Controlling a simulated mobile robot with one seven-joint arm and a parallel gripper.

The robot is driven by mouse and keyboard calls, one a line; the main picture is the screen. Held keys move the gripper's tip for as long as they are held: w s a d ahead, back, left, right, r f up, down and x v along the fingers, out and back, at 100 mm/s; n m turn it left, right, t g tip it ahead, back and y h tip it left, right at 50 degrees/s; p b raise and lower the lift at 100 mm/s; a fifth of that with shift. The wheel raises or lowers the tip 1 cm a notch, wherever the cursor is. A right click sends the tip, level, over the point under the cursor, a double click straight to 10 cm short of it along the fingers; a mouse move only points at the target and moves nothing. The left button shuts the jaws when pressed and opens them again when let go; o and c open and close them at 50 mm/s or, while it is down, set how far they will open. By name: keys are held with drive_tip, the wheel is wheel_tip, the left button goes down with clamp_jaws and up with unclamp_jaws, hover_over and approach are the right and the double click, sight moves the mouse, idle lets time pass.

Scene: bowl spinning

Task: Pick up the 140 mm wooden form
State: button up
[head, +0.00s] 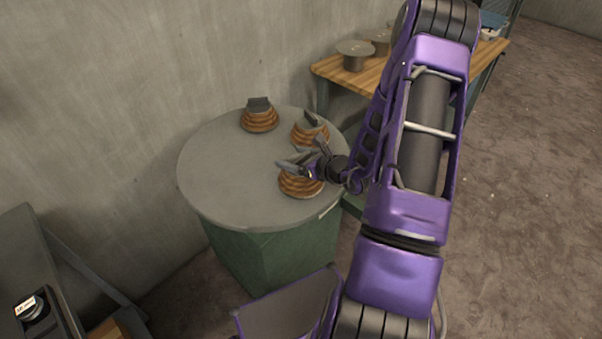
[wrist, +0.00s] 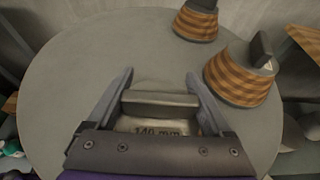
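The 140 mm wooden form (head: 301,186) stands near the front right of the round grey table (head: 225,185). It is a ringed brown block, partly covered by my gripper (head: 304,157). In the wrist view, its grey top piece (wrist: 160,102) lies between the fingers of my gripper (wrist: 160,76), above the marking "140 mm". The fingers are spread, one on each side of the top piece; firm contact does not show. The wooden body is hidden in that view.
Two similar forms stand on the table, one at the back (head: 260,120) and one close behind at the right (head: 308,133). A wooden bench (head: 335,68) with grey round-topped pieces (head: 355,52) is behind. The table's left side is clear.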

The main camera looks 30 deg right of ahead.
drive_tip(key=shift+s+f, duration=0.1)
drive_tip(key=shift+f, duration=0.05)
clamp_jaws()
